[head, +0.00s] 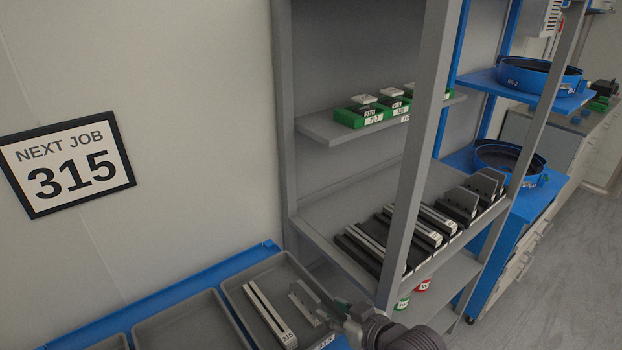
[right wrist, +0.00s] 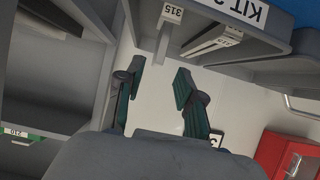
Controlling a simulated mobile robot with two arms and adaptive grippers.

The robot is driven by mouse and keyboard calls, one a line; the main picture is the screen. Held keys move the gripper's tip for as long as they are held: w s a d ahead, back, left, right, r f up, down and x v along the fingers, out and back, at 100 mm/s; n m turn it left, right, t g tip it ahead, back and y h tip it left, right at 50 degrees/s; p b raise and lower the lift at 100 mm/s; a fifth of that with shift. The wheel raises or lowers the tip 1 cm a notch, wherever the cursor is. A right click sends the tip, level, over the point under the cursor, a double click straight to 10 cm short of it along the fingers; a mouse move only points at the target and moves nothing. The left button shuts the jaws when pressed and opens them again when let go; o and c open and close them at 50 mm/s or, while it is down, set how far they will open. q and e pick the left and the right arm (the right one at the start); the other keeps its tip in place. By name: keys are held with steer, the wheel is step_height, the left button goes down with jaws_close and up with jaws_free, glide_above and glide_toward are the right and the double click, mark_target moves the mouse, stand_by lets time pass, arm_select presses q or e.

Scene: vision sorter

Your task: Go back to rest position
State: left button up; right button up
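My right gripper (head: 350,322) is at the bottom of the head view, beside the right-hand grey tray (head: 237,301). In the right wrist view its two green-padded fingers (right wrist: 158,84) are spread apart with nothing between them. A long pale rail labelled 315 (head: 265,315) lies in that tray, and a second pale metal part (head: 305,303) lies to its right. The tray also shows upside down in the right wrist view, with a KIT label (right wrist: 243,14) on its front. My left gripper is not in either view.
A grey shelf rack (head: 412,120) stands right of the trays. It holds green boxes (head: 360,117) above and dark fixtures with rails (head: 420,230) below. Blue round bowls (head: 540,75) stand on a blue stand behind. A "NEXT JOB 315" sign (head: 70,163) hangs on the wall.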

steer(key=s+d+f+m+g+h, duration=0.35)
steer(key=s+d, duration=0.35)
steer(key=s, duration=0.5)
steer(key=s+d+f+m+g+h, duration=0.2)
steer(key=s+d+f+g+h, duration=0.3)
steer(key=s, duration=0.7)
step_height(320, 180, down, 25)
steer(key=s+y, duration=0.1)
steer(key=y, duration=0.1)
steer(key=s+d+f, duration=0.2)
steer(key=s+f, duration=0.6)
steer(key=s+d+f+n, duration=0.1)
steer(key=s+d+f, duration=0.1)
steer(key=s+f, duration=0.7)
steer(key=shift+f+g, duration=0.15)
steer(key=shift+g, duration=0.2)
